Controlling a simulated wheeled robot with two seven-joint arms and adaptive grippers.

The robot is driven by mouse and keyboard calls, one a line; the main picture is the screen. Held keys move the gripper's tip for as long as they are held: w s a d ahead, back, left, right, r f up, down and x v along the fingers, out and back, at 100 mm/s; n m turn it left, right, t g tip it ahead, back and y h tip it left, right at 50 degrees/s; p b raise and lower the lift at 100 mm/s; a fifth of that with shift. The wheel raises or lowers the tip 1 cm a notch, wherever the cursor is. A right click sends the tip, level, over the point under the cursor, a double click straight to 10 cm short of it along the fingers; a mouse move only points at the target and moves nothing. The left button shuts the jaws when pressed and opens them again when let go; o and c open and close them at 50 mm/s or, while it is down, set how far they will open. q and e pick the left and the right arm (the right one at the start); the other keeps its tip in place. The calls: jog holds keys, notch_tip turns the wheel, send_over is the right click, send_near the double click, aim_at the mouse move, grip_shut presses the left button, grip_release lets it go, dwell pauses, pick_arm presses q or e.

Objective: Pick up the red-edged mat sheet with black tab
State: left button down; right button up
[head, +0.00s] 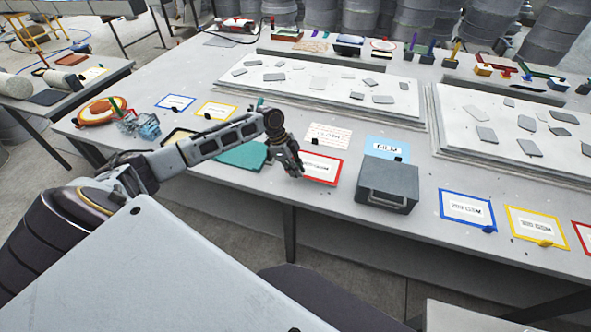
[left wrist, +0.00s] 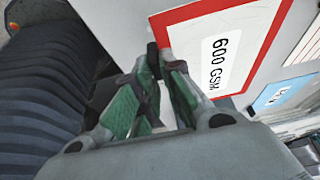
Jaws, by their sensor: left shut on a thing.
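The red-edged mat sheet (head: 324,168) lies on the table near its front edge, white inside with a printed label. In the left wrist view the sheet (left wrist: 190,40) reads "600 GSM", and its black tab (left wrist: 152,52) sits at the corner between my fingertips. My left gripper (head: 297,170) is at the sheet's left end, low over the table. In the left wrist view its green-padded fingers (left wrist: 158,72) are closed together on the tab. In the head view the gripper hides the tab. My right gripper is in neither view.
A grey metal box (head: 388,185) and a blue sheet (head: 388,150) stand right of the sheet. A teal pad (head: 242,156) lies left of the gripper. Blue-edged (head: 467,209) and yellow-edged (head: 538,226) sheets lie farther right. White boards with grey pieces (head: 310,80) lie behind.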

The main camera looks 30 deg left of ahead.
pick_arm(q)
jog(key=shift+r+p, duration=0.55)
jog(key=shift+r, duration=0.3)
jog(key=shift+r+p, duration=0.3)
jog(key=shift+r, duration=0.05)
jog(key=shift+r+p, duration=1.75)
jog(key=shift+r, duration=0.05)
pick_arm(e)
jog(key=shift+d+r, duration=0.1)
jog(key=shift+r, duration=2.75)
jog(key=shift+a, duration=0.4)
pick_arm(q)
jog(key=shift+a, duration=0.15)
